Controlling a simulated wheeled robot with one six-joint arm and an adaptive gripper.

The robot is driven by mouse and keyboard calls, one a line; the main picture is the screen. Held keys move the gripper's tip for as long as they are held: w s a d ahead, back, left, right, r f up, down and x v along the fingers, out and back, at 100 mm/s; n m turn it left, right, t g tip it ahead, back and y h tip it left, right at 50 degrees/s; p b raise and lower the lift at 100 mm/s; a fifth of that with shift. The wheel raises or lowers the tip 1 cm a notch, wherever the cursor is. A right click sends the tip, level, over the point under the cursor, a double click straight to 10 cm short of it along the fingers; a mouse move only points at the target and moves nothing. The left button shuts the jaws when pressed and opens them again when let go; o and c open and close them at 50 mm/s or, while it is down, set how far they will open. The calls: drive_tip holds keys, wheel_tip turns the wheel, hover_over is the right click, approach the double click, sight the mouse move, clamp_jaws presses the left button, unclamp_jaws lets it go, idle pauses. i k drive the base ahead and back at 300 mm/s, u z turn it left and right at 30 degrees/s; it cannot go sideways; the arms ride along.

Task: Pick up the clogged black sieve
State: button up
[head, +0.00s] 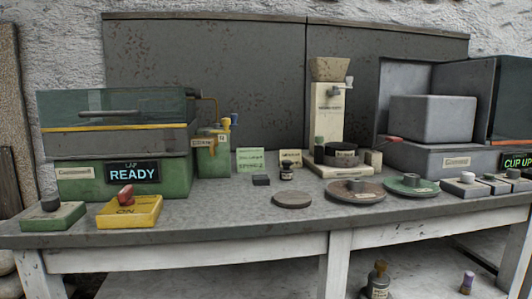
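A dark round drum-like thing (341,155) sits on the base of a tall cream dispenser (329,112) at the middle back of the bench. It may be the black sieve, but at this size I cannot tell whether its mesh is clogged. A brown-grey round plate (370,194) with a small grey cylinder on it lies in front of the dispenser. A green-rimmed plate (425,191) with a dark cylinder lies to its right. My gripper is not in view.
The grey bench (230,215) holds a green machine reading READY (75,182), a yellow box with a red switch (145,213) and a plain round disc (292,199). A large grey machine (432,119) stands at right. Open bench lies left of the disc.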

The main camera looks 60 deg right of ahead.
sight(332, 149)
drive_tip(key=u, duration=0.95)
drive_tip(key=k, duration=1.65)
drive_tip(key=z, duration=1.4)
